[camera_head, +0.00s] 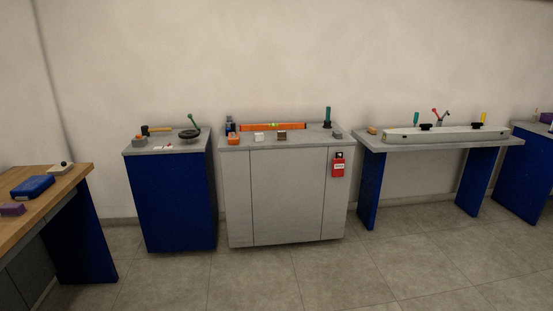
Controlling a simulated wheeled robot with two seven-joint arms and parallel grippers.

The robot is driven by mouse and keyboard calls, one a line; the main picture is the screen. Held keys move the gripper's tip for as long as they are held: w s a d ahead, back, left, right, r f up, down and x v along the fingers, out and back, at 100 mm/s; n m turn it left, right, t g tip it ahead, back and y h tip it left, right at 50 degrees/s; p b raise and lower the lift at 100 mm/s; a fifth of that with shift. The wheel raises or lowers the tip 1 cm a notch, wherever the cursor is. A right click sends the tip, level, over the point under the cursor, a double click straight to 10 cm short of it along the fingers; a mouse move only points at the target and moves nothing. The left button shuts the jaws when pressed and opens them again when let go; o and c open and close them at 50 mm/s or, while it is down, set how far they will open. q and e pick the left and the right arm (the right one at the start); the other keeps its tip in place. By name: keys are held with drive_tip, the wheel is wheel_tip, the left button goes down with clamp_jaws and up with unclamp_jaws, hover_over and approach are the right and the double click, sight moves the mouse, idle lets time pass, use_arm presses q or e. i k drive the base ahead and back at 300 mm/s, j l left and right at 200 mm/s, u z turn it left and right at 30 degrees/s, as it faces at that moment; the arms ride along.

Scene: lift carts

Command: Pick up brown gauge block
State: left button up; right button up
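A small dark brown block (282,136), which looks like the brown gauge block, sits on the grey top of the middle cabinet (287,190), near its front edge. A white block (259,137) is to its left, apart from it. An orange spirit level (272,127) lies behind both. Neither of my grippers is in view. The cabinet is some distance ahead across the floor.
A blue cabinet (170,205) with a hammer (158,129) stands left of the middle one. A wooden-topped bench (75,190) is at near left. A bench (440,141) with a long grey beam is at right. The tiled floor (250,280) ahead is clear.

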sight(281, 135)
drive_tip(key=i+z, duration=0.1)
drive_tip(key=i, duration=0.55)
drive_tip(key=i+j+z, duration=0.1)
drive_tip(key=i, duration=0.5)
drive_tip(key=i+j+z, duration=0.1)
drive_tip(key=i, duration=0.5)
drive_tip(key=i+j, duration=0.05)
